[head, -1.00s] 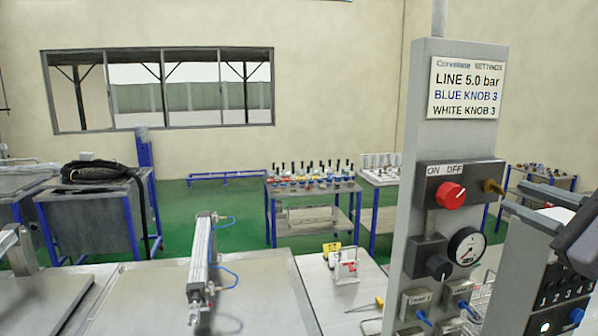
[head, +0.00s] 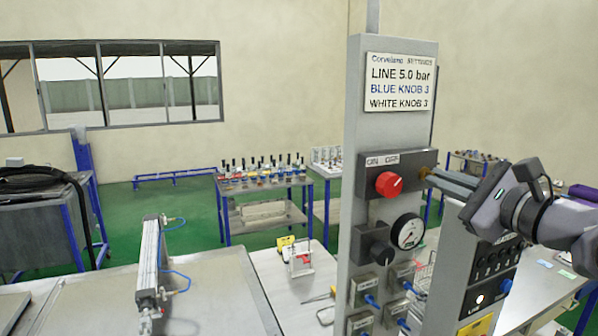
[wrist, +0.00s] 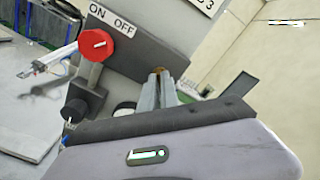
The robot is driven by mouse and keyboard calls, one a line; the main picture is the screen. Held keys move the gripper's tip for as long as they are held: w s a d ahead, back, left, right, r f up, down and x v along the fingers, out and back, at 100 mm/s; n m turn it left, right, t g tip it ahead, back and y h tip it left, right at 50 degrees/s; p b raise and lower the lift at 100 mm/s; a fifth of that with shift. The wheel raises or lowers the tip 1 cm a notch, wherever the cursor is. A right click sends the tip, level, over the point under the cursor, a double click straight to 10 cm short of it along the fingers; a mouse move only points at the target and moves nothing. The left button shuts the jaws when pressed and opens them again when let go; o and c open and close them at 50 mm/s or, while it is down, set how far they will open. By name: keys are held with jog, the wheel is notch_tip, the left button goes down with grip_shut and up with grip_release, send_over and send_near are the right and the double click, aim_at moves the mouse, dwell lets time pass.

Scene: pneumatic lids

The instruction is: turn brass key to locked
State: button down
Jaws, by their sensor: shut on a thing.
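The brass key (head: 424,172) sits at the right end of the dark ON/OFF switch block on the grey panel post. It also shows as a small brass patch between the fingertips in the wrist view (wrist: 159,71). My gripper (head: 432,176) reaches in from the right and is shut on the key. The fingers hide most of the key, so I cannot read which way it is turned. The red knob (head: 389,184) is on the same block, left of the key, under the ON and OFF labels; it shows in the wrist view (wrist: 96,45) too.
Below the block are a black knob (head: 378,251) and a pressure gauge (head: 407,230). A settings sign (head: 401,82) is above. A numbered control box (head: 490,262) stands close beneath my wrist. A pneumatic cylinder (head: 149,262) lies on the bench at left.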

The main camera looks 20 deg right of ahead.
jog(key=shift+r+m, duration=0.1)
jog(key=shift+m, duration=0.2)
jog(key=m+p, duration=0.4)
jog(key=shift+r+m, duration=0.15)
jog(key=shift+m, duration=0.25)
jog(key=m+p, duration=0.5)
jog(key=p, duration=0.1)
jog(key=m+p, duration=0.7)
jog(key=p, duration=0.1)
jog(key=shift+f+m, duration=0.25)
jog(key=shift+m, duration=0.05)
jog(key=c, duration=1.6)
grip_release()
